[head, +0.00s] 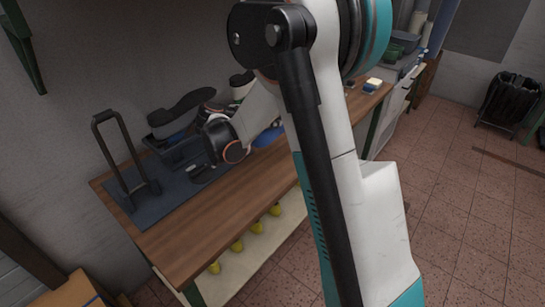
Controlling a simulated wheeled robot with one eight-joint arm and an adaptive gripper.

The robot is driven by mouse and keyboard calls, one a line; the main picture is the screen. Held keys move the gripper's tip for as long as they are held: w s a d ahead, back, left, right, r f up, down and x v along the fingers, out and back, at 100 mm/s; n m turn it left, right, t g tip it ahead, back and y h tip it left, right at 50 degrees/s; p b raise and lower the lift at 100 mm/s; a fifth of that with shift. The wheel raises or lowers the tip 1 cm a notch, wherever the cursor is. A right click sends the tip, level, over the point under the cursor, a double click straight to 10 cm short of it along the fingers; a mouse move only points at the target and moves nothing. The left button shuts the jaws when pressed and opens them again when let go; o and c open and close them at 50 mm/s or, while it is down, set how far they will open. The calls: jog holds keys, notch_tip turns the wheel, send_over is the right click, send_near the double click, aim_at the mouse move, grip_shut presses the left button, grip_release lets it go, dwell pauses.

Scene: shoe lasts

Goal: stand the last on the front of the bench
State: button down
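A dark grey, sole-shaped thing (182,108), which may be the last, sits high over a dark blue-grey tray or box (180,150) at the back of the wooden bench (195,232). A blue rounded thing (268,137) shows partly behind my arm; I cannot tell whether it is a last. My gripper (203,171) is low over the mat, just right of the tray, at the end of my wrist with its orange rings. Its fingers are small and dark, so whether they are open or hold anything is unclear. My arm hides the middle of the bench.
A black upright frame (122,160) stands on the dark mat (150,207) at the left end. The bench's front strip is clear left of my arm. Several yellow things (237,245) sit on a lower shelf. Small items (373,84) lie at the far right end.

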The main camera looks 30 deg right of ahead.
notch_tip(320, 180, down, 15)
jog(key=b, duration=0.5)
jog(key=shift+f, duration=0.15)
jog(key=c, duration=0.9)
grip_release()
jog(key=shift+o, duration=0.2)
jog(key=p+v, duration=0.3)
jog(key=v, duration=0.9)
jog(key=s+a+r+n+y, duration=0.1)
jog(key=s+r+n+y, duration=0.55)
jog(key=s+r, duration=0.3)
jog(key=s+a+r+n+t+y, duration=0.1)
jog(key=s+a+n+y, duration=0.2)
jog(key=s, duration=0.6)
jog(key=s+a+r+n+t+y, duration=0.1)
jog(key=s+a+n+y, duration=0.2)
jog(key=s, duration=0.5)
jog(key=shift+s+a+r+n+t, duration=0.35)
jog(key=shift+a+n, duration=0.4)
jog(key=shift+a, duration=0.25)
